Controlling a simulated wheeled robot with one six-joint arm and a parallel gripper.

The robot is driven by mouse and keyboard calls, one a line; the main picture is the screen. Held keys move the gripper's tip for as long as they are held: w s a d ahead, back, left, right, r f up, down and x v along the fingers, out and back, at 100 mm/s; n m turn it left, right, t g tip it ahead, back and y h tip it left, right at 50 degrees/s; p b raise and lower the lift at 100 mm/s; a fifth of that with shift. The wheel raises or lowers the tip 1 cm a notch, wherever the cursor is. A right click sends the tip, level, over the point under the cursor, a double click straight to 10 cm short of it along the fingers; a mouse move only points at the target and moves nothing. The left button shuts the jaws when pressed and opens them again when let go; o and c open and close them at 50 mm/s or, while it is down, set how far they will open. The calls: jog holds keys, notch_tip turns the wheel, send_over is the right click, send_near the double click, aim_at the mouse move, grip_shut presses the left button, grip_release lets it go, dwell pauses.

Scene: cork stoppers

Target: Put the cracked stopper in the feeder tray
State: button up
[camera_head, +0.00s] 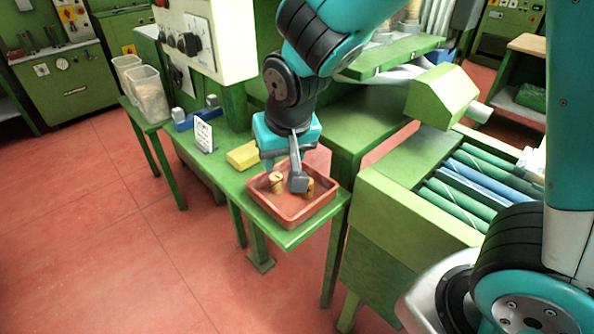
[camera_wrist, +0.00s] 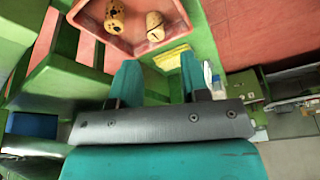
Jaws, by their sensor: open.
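A red tray (camera_head: 290,219) sits on the green table and holds two cork stoppers. One stopper (camera_head: 277,182) has a dark line across it. In the wrist view it (camera_wrist: 155,27) shows a dark slit like a crack. The other stopper (camera_head: 309,187) is partly hidden behind a finger. It shows dark spots in the wrist view (camera_wrist: 114,15). My gripper (camera_head: 283,173) is over the tray in the head view. In the wrist view, my gripper's two fingers (camera_wrist: 160,75) stand apart with nothing between them. I cannot tell whether this tray is the feeder tray.
A yellow block (camera_head: 243,155) lies beside the tray. A small white sign (camera_head: 203,134) and a blue holder (camera_head: 196,116) stand farther back on the table. Clear bins (camera_head: 149,92) stand at the left. A green roller conveyor (camera_head: 462,190) is at the right.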

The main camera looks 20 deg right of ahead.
jog(key=s+a+r+n+g+y, duration=0.1)
jog(key=s+r+n, duration=0.3)
jog(key=s, duration=0.5)
jog(key=s+a+r+n+g+y, duration=0.1)
jog(key=s+r+n+g+y, duration=0.1)
jog(key=s, duration=0.7)
notch_tip(320, 180, up, 2)
jog(key=shift+r+n+g+y, duration=0.2)
jog(key=shift+n+g+y, duration=0.25)
jog(key=shift+n, duration=0.55)
jog(key=shift+d, duration=0.1)
